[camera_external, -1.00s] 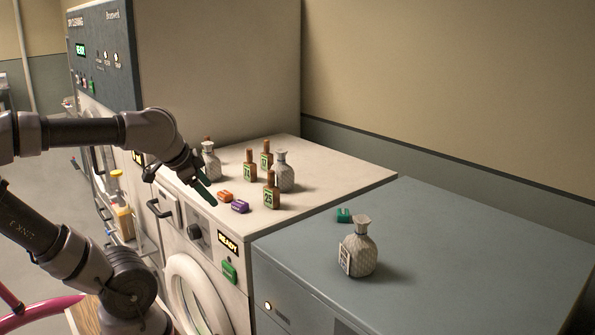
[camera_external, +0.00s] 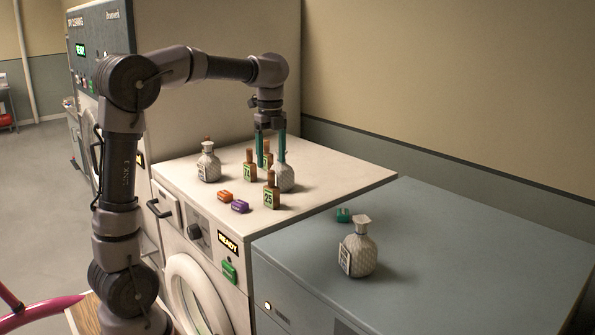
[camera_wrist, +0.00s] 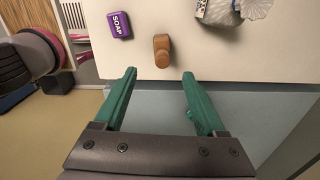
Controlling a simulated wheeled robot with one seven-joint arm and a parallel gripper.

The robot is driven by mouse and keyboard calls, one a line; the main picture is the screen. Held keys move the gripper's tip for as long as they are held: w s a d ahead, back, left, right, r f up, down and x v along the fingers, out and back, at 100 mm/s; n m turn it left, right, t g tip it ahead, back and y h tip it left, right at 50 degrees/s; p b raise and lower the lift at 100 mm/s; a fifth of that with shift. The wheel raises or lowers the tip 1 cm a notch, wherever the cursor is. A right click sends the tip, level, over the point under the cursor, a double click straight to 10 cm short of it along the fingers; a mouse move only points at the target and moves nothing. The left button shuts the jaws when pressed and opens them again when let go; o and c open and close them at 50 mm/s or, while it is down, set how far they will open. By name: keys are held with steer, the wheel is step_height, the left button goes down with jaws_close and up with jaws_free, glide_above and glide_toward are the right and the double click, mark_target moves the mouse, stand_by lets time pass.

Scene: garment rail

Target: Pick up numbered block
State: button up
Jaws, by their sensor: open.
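Several brown, bottle-shaped numbered blocks with green labels stand upright on the white machine. One block marked 25 (camera_external: 271,192) is at the front right, one marked 24 (camera_external: 249,168) stands behind it to the left, and a third (camera_external: 266,158) is partly hidden behind my gripper (camera_external: 271,160). My gripper points down with its green fingers apart, empty, overlapping a white patterned bottle (camera_external: 285,178) in the picture. In the wrist view, a brown block top (camera_wrist: 162,50), apparently block 25, shows ahead of and between the open fingertips (camera_wrist: 159,75), not between the fingers.
Another patterned bottle (camera_external: 209,163) stands at the back left.

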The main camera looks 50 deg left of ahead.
glide_above(272, 187)
step_height(272, 187, down, 4)
steer(key=shift+a+f, duration=0.1)
steer(key=f, duration=0.5)
steer(key=shift+w+a, duration=0.25)
steer(key=shift+c, duration=0.3)
jaws_close()
